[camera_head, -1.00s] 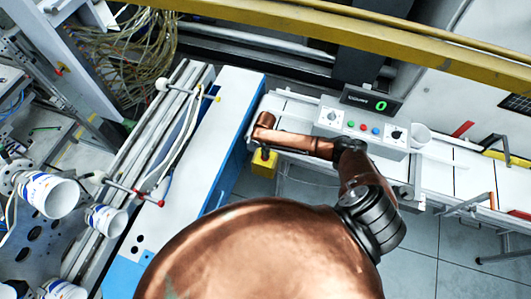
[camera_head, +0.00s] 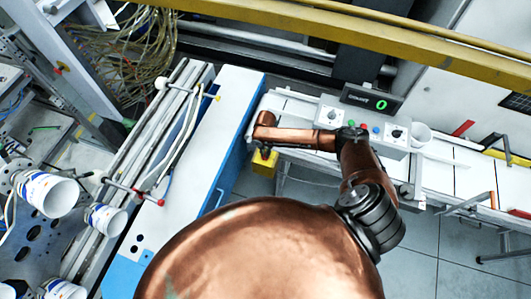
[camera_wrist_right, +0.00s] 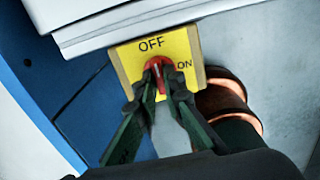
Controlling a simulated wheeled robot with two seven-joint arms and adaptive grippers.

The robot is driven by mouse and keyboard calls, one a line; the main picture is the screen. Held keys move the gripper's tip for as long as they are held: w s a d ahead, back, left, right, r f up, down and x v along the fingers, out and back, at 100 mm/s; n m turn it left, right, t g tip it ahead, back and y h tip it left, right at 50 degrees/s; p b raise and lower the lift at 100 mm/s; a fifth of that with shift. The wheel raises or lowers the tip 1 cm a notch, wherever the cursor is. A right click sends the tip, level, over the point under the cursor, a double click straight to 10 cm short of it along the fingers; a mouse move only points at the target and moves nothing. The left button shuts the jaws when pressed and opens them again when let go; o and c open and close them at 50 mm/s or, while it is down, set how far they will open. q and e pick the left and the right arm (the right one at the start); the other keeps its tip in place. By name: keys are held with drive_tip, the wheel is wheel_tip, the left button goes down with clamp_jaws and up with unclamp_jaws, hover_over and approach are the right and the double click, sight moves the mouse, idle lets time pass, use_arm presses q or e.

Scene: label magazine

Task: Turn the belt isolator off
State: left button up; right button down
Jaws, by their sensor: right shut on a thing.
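The belt isolator is a yellow box (camera_head: 263,165) beside the end of the white conveyor, low near the blue cabinet. In the right wrist view its yellow plate (camera_wrist_right: 186,49) reads OFF at the top and ON at the right. In the head view the right gripper (camera_head: 265,152) is small and partly covered by my arm. My left gripper is not in view.
A control panel (camera_head: 330,114) with buttons and knobs stands on the conveyor, behind my arm. A counter display (camera_head: 371,100) shows 0. The blue and white cabinet (camera_head: 205,140) stands close to the left of the isolator. White cups (camera_head: 48,192) are at the far left.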

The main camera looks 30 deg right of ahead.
drive_tip(key=shift+w+r, duration=0.15)
idle(0.3)
drive_tip(key=c, duration=2)
unclamp_jaws()
drive_tip(key=shift+c, duration=0.2)
wheel_tip(320, 180, up, 12)
